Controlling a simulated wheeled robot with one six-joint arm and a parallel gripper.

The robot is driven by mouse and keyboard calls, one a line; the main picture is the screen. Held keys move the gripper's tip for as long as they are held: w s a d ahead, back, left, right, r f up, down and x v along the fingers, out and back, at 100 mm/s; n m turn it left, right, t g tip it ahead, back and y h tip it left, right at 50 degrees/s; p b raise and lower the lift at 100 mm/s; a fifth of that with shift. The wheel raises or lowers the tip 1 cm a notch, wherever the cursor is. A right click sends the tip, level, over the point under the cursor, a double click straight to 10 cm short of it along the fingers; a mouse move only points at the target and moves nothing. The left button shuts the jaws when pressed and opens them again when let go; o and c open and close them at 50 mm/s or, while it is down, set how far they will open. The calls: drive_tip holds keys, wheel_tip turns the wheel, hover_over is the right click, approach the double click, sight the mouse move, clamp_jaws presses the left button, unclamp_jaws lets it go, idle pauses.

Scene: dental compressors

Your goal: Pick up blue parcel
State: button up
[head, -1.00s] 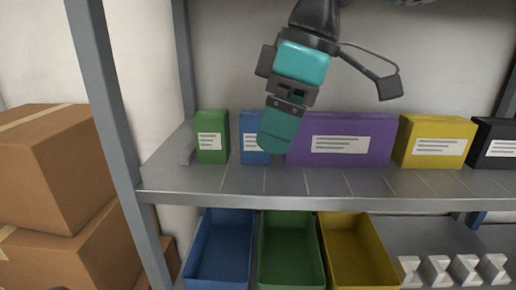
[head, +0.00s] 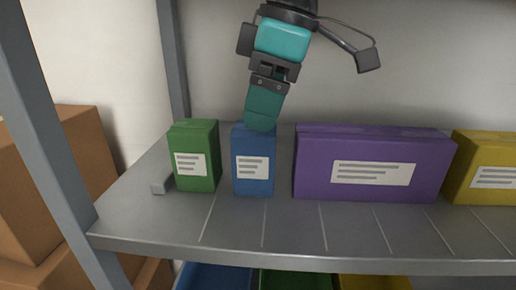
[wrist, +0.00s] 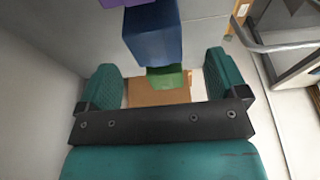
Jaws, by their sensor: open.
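The blue parcel (head: 253,160) is a narrow upright box with a white label, standing on the grey shelf between the green and purple parcels. My gripper (head: 260,124) hangs at its top edge in the head view and hides part of its upper end. In the wrist view, the blue parcel (wrist: 153,42) shows ahead of my open gripper (wrist: 165,75), roughly in line with the space between the two teal fingers. Nothing is held. I cannot tell whether a finger touches the parcel.
The green parcel (head: 195,156) stands close to the left and the purple parcel (head: 372,164) to the right, each with a gap. A yellow parcel (head: 490,170) is further right. The shelf (head: 290,235) is clear in front. A metal post (head: 40,130) stands at the left.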

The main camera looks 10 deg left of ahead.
sight(251, 144)
drive_tip(key=b+x, duration=0.1)
drive_tip(key=x, duration=0.1)
drive_tip(key=b+x, duration=0.2)
drive_tip(key=x, duration=0.1)
drive_tip(key=b+x, duration=0.1)
drive_tip(key=x, duration=0.1)
drive_tip(key=shift+w+f+b, duration=0.25)
drive_tip(key=shift+f+b, duration=0.05)
drive_tip(key=shift+b, duration=0.1)
drive_tip(key=shift+r, duration=0.1)
drive_tip(key=c, duration=1.1)
drive_tip(key=shift+r, duration=0.1)
